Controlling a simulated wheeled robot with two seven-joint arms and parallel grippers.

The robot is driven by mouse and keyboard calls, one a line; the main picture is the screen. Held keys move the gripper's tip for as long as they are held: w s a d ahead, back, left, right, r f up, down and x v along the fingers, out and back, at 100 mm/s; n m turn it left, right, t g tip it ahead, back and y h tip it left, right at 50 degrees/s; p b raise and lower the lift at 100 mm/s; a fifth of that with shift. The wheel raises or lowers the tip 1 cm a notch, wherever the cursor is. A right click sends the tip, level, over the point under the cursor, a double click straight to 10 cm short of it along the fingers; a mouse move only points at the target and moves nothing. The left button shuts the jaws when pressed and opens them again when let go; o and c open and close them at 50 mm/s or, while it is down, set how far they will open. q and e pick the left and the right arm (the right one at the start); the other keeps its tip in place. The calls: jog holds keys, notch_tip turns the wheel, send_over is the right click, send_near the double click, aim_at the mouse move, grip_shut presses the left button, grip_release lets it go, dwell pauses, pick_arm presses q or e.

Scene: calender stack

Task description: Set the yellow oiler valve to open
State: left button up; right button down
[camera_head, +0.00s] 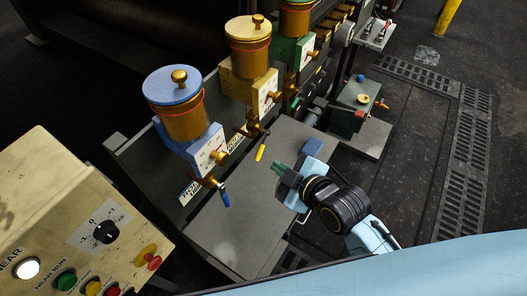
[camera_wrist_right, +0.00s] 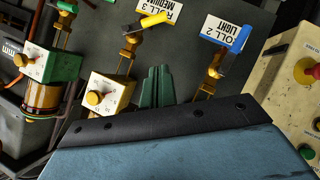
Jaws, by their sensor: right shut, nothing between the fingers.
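The yellow oiler (camera_head: 250,65) stands in a row between a blue oiler (camera_head: 178,105) and a green oiler (camera_head: 296,18). Its yellow valve handle (camera_head: 261,153) sticks out from the brass valve at its foot, over the grey plate. In the right wrist view the yellow handle (camera_wrist_right: 154,20) lies at the top, slanting off the brass fitting (camera_wrist_right: 130,42). My right gripper (camera_head: 280,171) is shut and empty, to the right of the yellow handle and apart from it. Its green fingers (camera_wrist_right: 157,86) point toward the valves. My left gripper is not in view.
The blue valve handle (camera_head: 225,198) and a green valve handle (camera_wrist_right: 67,6) flank the yellow one. A cream control panel (camera_head: 75,215) stands at the lower left. The grey plate (camera_head: 235,225) under the valves is mostly bare.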

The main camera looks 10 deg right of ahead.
aim_at(263, 147)
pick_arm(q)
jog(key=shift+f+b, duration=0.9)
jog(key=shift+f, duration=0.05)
pick_arm(e)
jog(key=w+a+f, duration=0.2)
jog(key=w+f, duration=0.5)
jog(key=w, duration=0.2)
jog(key=shift+w+f, duration=0.15)
jog(key=shift+f, duration=0.05)
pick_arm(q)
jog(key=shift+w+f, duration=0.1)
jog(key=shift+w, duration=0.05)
pick_arm(e)
jog(key=shift+a+f, duration=0.1)
jog(key=shift+a, duration=0.1)
